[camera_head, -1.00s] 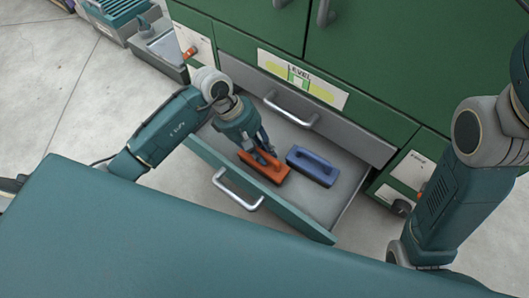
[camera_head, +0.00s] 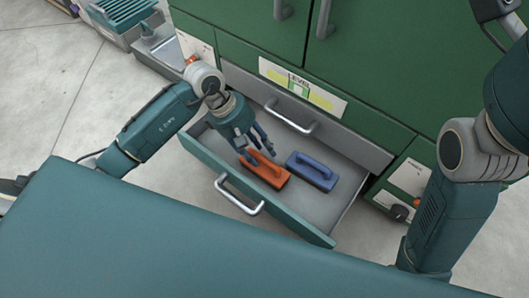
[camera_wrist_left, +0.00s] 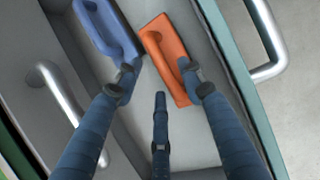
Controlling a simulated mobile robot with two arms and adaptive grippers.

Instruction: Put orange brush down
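The orange brush (camera_head: 265,170) lies in the open drawer (camera_head: 318,205), handle up. In the left wrist view the orange brush (camera_wrist_left: 167,55) lies on the drawer floor, beside the blue brush. My left gripper (camera_head: 258,148) is just above the orange brush's far left end. Its fingers are spread and empty. In the left wrist view the fingers of my left gripper (camera_wrist_left: 160,85) are apart, one overlapping the orange brush's edge in the picture; I cannot tell whether it touches. My right gripper is out of view.
A blue brush (camera_head: 312,170) lies in the drawer to the right of the orange one, with a gap between. The drawer has a silver front handle (camera_head: 238,195). The green cabinet (camera_head: 380,60) stands behind, with another silver handle (camera_head: 291,116) above the drawer.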

